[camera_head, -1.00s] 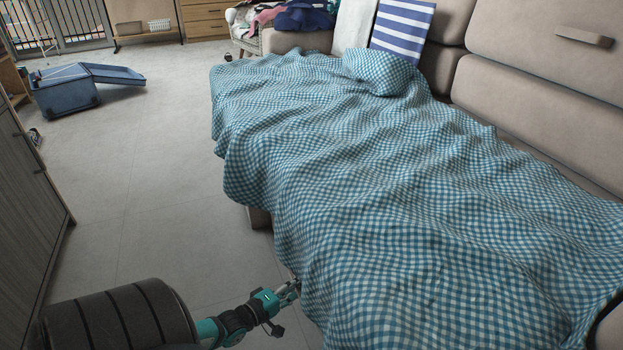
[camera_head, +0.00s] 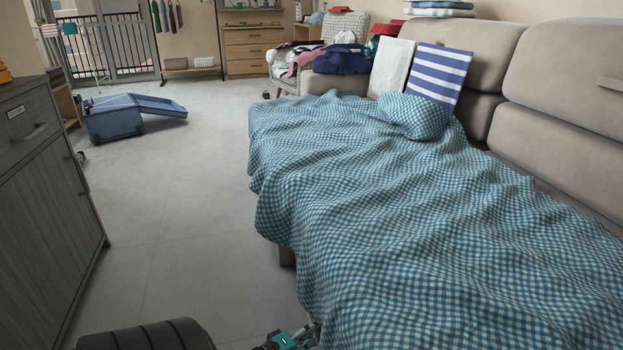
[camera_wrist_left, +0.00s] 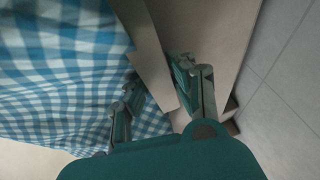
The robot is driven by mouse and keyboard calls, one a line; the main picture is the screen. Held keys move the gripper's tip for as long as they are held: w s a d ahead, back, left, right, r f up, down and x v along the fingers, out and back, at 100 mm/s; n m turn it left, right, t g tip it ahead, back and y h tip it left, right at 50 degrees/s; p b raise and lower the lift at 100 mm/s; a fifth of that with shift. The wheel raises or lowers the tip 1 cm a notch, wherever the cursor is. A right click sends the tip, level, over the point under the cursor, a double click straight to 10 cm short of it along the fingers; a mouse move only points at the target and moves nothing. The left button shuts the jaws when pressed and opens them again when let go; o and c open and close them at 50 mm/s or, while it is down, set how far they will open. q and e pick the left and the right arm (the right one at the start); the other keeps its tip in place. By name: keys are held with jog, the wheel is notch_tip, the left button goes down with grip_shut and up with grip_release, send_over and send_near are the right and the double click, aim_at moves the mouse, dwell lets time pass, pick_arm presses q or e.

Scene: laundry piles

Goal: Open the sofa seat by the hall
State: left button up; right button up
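The sofa (camera_head: 570,95) is beige and stands on the right in the head view. Its seat is covered by a blue-and-white checked blanket (camera_head: 390,220) that hangs over the front edge. My left gripper (camera_head: 312,335) is low at the seat's front edge, partly cut off by the picture's bottom. In the left wrist view its two fingers (camera_wrist_left: 157,82) are spread apart, on either side of a beige sofa edge (camera_wrist_left: 150,50). The checked blanket (camera_wrist_left: 60,70) lies beside the left finger. I cannot tell whether the fingers touch the edge. My right gripper is not in view.
A grey wooden cabinet (camera_head: 50,200) stands at the left. A blue open case (camera_head: 115,122) lies on the floor farther back. A striped cushion (camera_head: 428,75) leans on the sofa's far end, near a chair with clothes. The floor between cabinet and sofa (camera_head: 190,215) is clear.

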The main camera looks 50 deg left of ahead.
pick_arm(q)
jog(key=s+r, duration=0.2)
jog(key=s, duration=0.9)
jog(key=shift+s, duration=0.4)
